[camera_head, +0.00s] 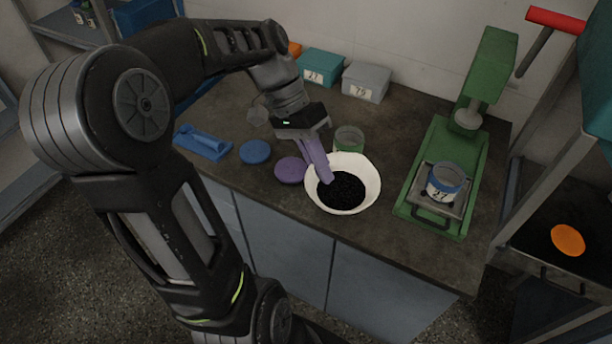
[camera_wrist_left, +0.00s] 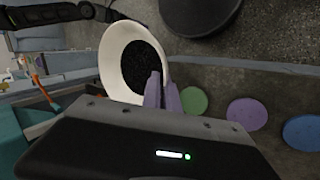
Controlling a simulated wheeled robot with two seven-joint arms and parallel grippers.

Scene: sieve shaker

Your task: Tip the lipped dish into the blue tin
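The lipped dish (camera_head: 370,187) is white and holds black grains. It is in front of the green tin, and it also shows in the left wrist view (camera_wrist_left: 114,62). My left gripper (camera_head: 320,170) has purple fingers closed on the dish's rim, and their tips reach just inside it. The fingers also show in the left wrist view (camera_wrist_left: 162,92). I cannot tell whether the dish clears the bench. The blue tin (camera_head: 445,181), with a numbered white label, stands upright to the right on the plate of a green machine (camera_head: 414,194). My right gripper is not in view.
A green tin (camera_head: 349,138) stands behind the dish. A purple lid (camera_head: 290,170), a blue lid (camera_head: 255,151) and a blue tray (camera_head: 202,143) lie to the left. Teal (camera_head: 320,66) and grey (camera_head: 366,81) boxes stand at the wall. Bare bench lies between dish and machine.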

